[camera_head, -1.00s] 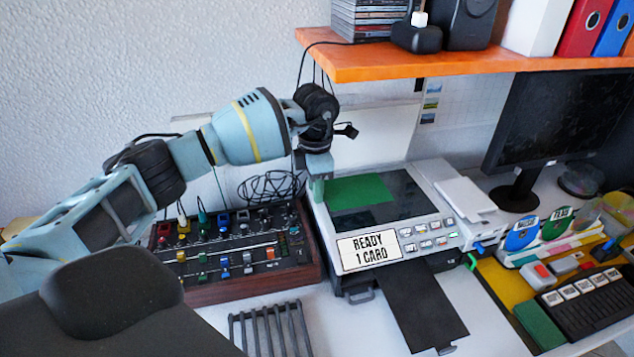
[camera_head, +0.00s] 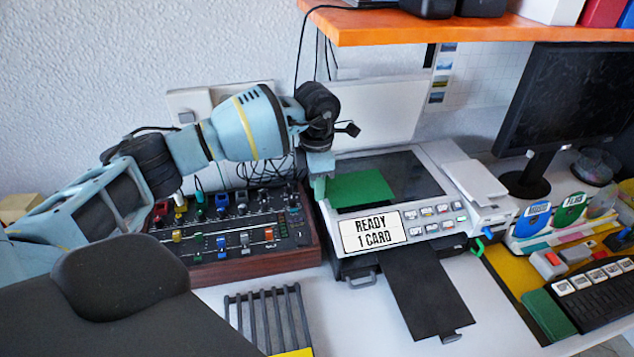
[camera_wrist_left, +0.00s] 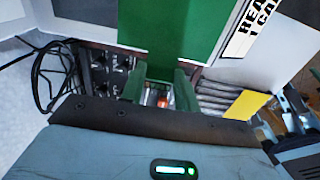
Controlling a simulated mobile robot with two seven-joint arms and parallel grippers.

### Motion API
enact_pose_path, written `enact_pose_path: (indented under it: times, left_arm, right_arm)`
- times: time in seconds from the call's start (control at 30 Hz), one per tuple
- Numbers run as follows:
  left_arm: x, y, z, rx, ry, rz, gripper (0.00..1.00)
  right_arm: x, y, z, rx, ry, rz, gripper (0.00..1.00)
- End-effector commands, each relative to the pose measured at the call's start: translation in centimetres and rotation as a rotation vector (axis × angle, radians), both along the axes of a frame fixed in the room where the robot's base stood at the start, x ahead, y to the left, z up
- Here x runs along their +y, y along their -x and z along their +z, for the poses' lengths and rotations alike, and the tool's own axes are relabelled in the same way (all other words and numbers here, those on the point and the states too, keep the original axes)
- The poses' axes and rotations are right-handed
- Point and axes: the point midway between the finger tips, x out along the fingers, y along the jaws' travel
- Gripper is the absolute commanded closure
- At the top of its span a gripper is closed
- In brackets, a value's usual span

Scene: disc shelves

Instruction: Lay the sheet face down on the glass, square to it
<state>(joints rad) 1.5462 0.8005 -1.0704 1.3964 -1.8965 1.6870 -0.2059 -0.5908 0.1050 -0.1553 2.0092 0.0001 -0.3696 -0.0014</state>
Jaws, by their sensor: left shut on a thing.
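The green sheet (camera_head: 360,188) lies flat over the left front part of the dark scanner glass (camera_head: 405,170). Whether it touches the glass or hovers just above it, I cannot tell. My left gripper (camera_head: 320,184) is shut on the sheet's left end. In the left wrist view the green sheet (camera_wrist_left: 168,28) runs straight out from the green fingers (camera_wrist_left: 158,82). Only its plain green side shows; its other side is hidden. My right gripper is not in view.
The scanner's white lid (camera_head: 375,112) stands raised behind the glass. The front label (camera_head: 374,232) reads "READY 1 CARD". A mixer (camera_head: 225,235) stands close on the left. A black tray (camera_head: 425,300) juts out in front. An orange shelf (camera_head: 480,31) hangs above; a monitor (camera_head: 570,110) stands right.

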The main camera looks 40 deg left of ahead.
Motion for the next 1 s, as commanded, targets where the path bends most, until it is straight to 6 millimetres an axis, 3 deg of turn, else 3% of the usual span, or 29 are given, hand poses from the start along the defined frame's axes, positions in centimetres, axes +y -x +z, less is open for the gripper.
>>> enact_pose_path:
  times: [0.8,0.83,1.0]
  left_arm:
    - [0.0,0.0,-1.4,0.001,0.0,0.0,0.9]
    - [0.0,0.0,-1.3,0.001,-0.001,0.0,0.65]
    - [0.0,0.0,-1.3,0.001,-0.001,0.0,0.44]
  right_arm:
    - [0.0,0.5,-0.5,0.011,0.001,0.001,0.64]
    - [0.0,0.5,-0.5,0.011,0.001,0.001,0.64]
    - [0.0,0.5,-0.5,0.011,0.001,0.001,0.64]
